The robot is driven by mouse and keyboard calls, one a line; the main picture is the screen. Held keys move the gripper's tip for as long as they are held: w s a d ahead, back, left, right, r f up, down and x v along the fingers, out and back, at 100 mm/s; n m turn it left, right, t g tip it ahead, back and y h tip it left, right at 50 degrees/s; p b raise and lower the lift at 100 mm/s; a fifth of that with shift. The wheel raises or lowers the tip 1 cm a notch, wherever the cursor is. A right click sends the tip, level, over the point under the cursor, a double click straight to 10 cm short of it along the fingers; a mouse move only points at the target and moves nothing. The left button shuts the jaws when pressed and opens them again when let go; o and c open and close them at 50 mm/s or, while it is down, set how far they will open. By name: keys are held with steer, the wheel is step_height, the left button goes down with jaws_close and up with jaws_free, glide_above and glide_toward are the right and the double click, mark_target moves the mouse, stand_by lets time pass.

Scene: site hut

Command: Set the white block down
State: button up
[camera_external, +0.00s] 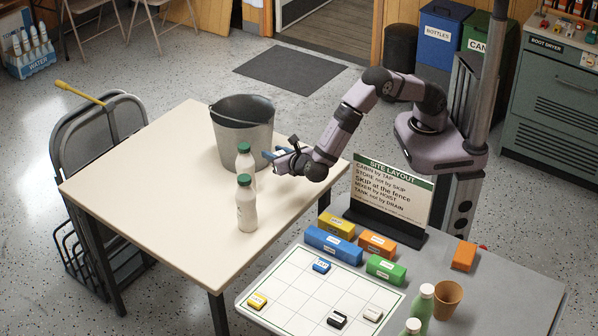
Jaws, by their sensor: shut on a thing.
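A small white block (372,313) with a label lies on the white grid board (283,262) on the grey table, beside a small black block (337,320).
The bucket (242,133) and two green-capped bottles (247,212) stand close by my gripper. Several coloured blocks line the board's back edge, before the sign (391,189). The cream table's left side is clear.

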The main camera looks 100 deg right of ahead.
steer(key=s+d+m+g+h+b, duration=0.1)
steer(key=s+d+m+g+b, duration=0.4)
steer(key=s+d, duration=0.6)
steer(key=shift+w+d+f, duration=0.1)
steer(key=shift+w+f, duration=0.1)
steer(key=shift+f, duration=1.4)
steer(key=shift+w+d+f, duration=0.15)
steer(key=shift+f, duration=1.45)
steer(key=shift+w+d+f, duration=0.1)
steer(key=shift+w+f, duration=0.1)
steer(key=shift+f, duration=1.4)
steer(key=shift+f, duration=0.15)
steer(key=o, duration=1.1)
steer(key=shift+r, duration=0.2)
steer(key=b+v, duration=0.1)
steer(key=v, duration=1.1)
steer(key=shift+w+a+f+b, duration=0.1)
steer(key=shift+w+b, duration=0.05)
steer(key=shift+b, duration=0.25)
